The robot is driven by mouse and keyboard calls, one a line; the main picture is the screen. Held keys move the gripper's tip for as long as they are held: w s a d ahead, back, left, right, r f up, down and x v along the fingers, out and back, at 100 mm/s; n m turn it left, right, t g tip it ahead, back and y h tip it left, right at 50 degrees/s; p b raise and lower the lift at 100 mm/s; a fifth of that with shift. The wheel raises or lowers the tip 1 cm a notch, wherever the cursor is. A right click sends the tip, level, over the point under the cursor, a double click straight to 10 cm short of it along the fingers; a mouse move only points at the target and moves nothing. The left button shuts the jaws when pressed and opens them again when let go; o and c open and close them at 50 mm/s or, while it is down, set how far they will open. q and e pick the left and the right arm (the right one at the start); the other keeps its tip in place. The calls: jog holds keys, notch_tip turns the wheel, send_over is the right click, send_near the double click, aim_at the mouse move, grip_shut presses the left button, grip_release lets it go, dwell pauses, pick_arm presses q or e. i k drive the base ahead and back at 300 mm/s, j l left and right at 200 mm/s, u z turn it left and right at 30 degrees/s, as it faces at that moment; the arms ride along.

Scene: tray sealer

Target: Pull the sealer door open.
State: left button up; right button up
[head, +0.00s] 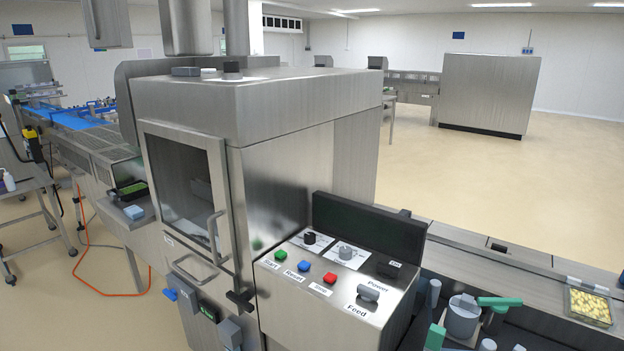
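The sealer is a tall brushed-steel cabinet (280,180) in the middle of the head view. Its door (231,206) has a steel frame around a dark window (183,182) and is on the cabinet's left-hand face. The door looks shut against the cabinet. A vertical bar handle (213,234) stands out near its lower right side. A second, curved bar (197,280) shows just below the window. Neither of my grippers shows in this view, and nothing is touching the door or handle.
A control panel (335,290) with coloured buttons juts out right of the door. Below the door are a blue handle (170,294) and a black knob (240,298). A conveyor (75,150) runs off left. A food tray (590,307) sits far right. An orange hose (83,275) lies on the floor.

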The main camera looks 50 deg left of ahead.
aim_at(213, 146)
jog(key=u, duration=2.4)
